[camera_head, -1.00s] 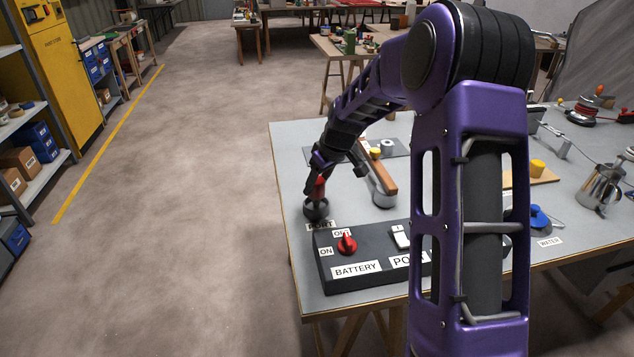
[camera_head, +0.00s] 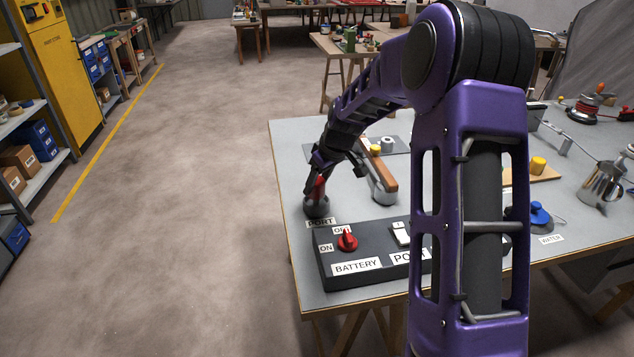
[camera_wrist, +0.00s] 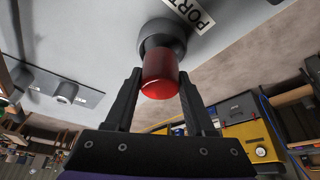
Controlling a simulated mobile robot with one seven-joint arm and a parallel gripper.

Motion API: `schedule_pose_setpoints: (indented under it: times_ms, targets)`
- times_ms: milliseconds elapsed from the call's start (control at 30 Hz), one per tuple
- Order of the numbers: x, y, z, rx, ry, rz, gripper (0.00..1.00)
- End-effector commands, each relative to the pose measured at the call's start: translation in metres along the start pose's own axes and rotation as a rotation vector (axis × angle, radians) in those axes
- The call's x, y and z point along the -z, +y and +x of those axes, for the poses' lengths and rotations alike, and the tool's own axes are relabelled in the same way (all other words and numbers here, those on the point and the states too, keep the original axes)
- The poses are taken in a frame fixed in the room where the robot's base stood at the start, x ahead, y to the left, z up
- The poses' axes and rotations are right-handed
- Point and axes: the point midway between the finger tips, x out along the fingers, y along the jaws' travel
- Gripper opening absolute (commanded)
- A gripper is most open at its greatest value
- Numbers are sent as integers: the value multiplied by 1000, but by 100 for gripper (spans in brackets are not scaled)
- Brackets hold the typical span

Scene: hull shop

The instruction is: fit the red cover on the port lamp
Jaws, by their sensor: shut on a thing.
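The red cover (camera_wrist: 160,75) is a small translucent red cylinder. My gripper (camera_wrist: 160,82) has one dark finger on each side of it and is shut on it. The cover's inner end meets the round dark grey port lamp base (camera_wrist: 163,36), roughly in line with it; I cannot tell how deeply it sits. In the head view my gripper (camera_head: 318,188) points down at the table's left side, over the lamp base (camera_head: 317,209), with the red cover (camera_head: 320,186) partly hidden by the fingers. The PORT label (camera_head: 321,223) lies just in front of the base.
A dark switch panel (camera_head: 380,265) with a red battery knob (camera_head: 347,240) stands close in front of the lamp. A wooden-handled tool (camera_head: 383,172) lies to the right. The table's left edge is near the lamp. A metal jug (camera_head: 601,184) stands far right.

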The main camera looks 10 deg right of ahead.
Motion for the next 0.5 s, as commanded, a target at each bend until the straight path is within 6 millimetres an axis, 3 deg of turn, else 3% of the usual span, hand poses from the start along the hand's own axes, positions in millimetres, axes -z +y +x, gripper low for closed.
schedule_pose_setpoints:
  times_ms: [500]
  targets:
    - [-4,0,10,0,0,0,2]
